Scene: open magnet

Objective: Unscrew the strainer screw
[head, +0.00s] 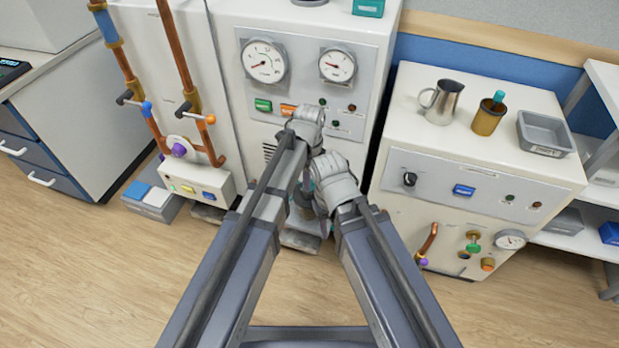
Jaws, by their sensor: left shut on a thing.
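My left gripper (305,190) is at the low front of the middle white cabinet (228,40), partly covered by my arms. It is shut on a small part, likely the strainer screw, which is mostly hidden. A dark fitting shows just below it, near the cabinet's foot. The strainer screw's shape and how far it is turned cannot be made out. My right arm reaches in beside the left one, with its wrist close to the left gripper. Its jaws are hidden behind the wrist.
Copper pipes (176,50) with valve handles and a purple knob (179,149) stand left. Wood floor (90,265) is clear in front.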

